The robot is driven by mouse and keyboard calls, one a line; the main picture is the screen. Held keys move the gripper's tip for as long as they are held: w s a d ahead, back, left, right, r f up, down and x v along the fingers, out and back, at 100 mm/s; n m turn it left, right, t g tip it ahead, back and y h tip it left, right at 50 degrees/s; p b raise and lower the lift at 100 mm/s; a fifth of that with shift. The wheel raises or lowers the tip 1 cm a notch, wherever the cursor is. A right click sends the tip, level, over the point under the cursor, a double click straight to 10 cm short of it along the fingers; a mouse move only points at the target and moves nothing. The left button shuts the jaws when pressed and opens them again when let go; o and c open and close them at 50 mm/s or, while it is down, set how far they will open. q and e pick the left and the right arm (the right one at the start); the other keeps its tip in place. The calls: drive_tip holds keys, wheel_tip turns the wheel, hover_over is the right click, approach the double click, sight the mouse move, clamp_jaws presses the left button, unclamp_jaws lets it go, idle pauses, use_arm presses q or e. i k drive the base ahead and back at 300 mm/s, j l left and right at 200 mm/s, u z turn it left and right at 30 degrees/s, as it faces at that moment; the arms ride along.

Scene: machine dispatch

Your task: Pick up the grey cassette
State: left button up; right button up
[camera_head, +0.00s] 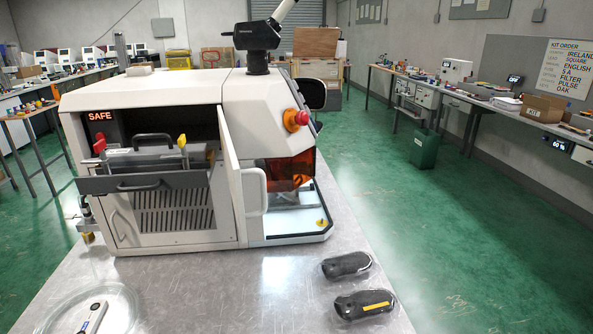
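A grey box-like piece with a black arched handle (153,142), which looks like the grey cassette (150,157), sits in the open front bay of the white machine (150,95). A red tab (99,145) stands up at its left and a yellow tab (182,141) at its right. A dark drawer front (145,183) with its own handle is in front of it and hides its lower part. Neither of my grippers is in view.
The bay's white door (232,165) stands open to the right of the cassette. A lit sign reads SAFE (100,116). Two black handheld-looking items (346,265) lie at the metal table's right edge. The table's front middle is clear.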

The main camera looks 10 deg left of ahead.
sight(135, 154)
drive_tip(key=k+j+z, duration=0.25)
drive_tip(key=k+j, duration=0.2)
drive_tip(key=j, duration=0.2)
drive_tip(key=k+j+z, duration=0.25)
drive_tip(key=k+j, duration=0.3)
